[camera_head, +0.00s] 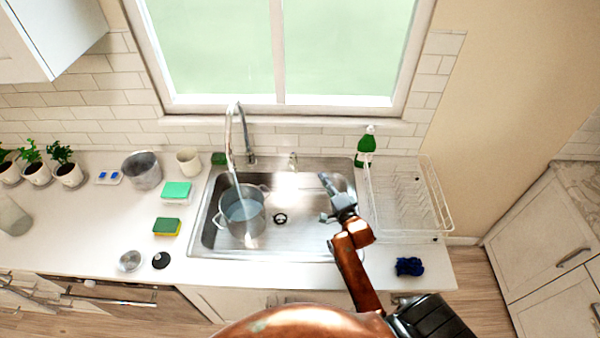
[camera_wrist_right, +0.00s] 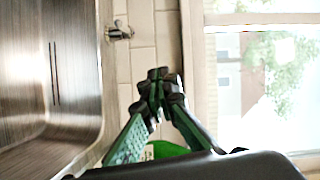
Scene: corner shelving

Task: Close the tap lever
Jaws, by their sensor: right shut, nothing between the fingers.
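The curved metal tap (camera_head: 230,135) rises behind the sink, its spout over a metal pot (camera_head: 232,228). A pale stream appears to run from the spout into the pot, which holds water. A small upright part (camera_head: 251,158) stands beside the tap's base; I cannot tell if it is the lever. Another small metal fitting (camera_head: 293,160) stands at the sink's back edge, to the right. My right gripper (camera_head: 326,181) is over the right part of the sink, shut and empty, apart from the tap. Its closed fingertips show in the right wrist view (camera_wrist_right: 160,78). My left gripper is out of view.
The sink (camera_head: 300,245) has a dark drain ring (camera_head: 280,218). A green bottle (camera_head: 366,147) and a white dish rack (camera_head: 441,205) stand on the right. A blue cloth (camera_head: 409,266) lies in front. Sponges (camera_head: 167,227), cups and plants are on the left counter.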

